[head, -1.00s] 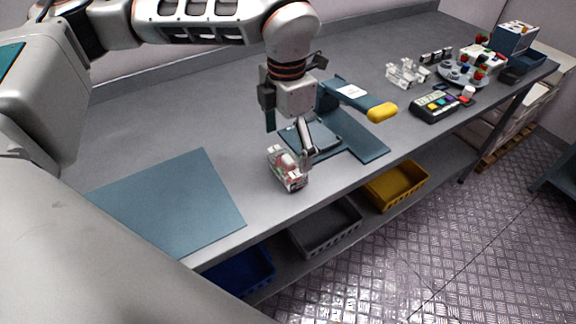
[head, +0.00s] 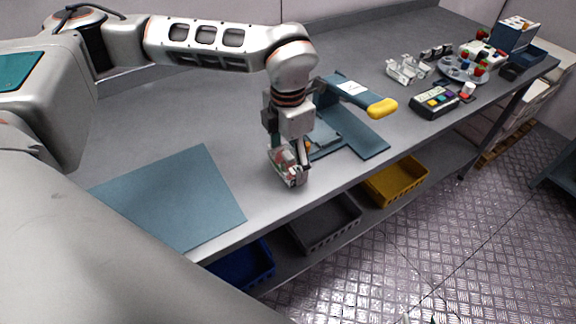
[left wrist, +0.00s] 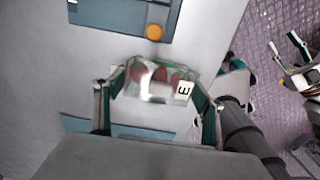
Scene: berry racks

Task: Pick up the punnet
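The punnet (head: 287,170) is a small clear box with red berries and a white label, standing on the grey bench near its front edge. In the left wrist view the punnet (left wrist: 158,80) lies between the fingers, its label on the right. My left gripper (head: 287,160) is down around it from above. In the left wrist view my left gripper (left wrist: 157,100) has its fingers spread, one on each side of the punnet; whether the pads touch it I cannot tell. My right gripper (left wrist: 285,42) shows at the right edge of the left wrist view, empty, with its fingers apart.
A blue mat (head: 170,200) lies left of the punnet. A blue device (head: 365,138) with a yellow-ended arm (head: 381,108) stands close on the right. A keypad device (head: 436,104) is further right. Yellow (head: 394,183), grey (head: 325,225) and blue (head: 243,268) crates sit below.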

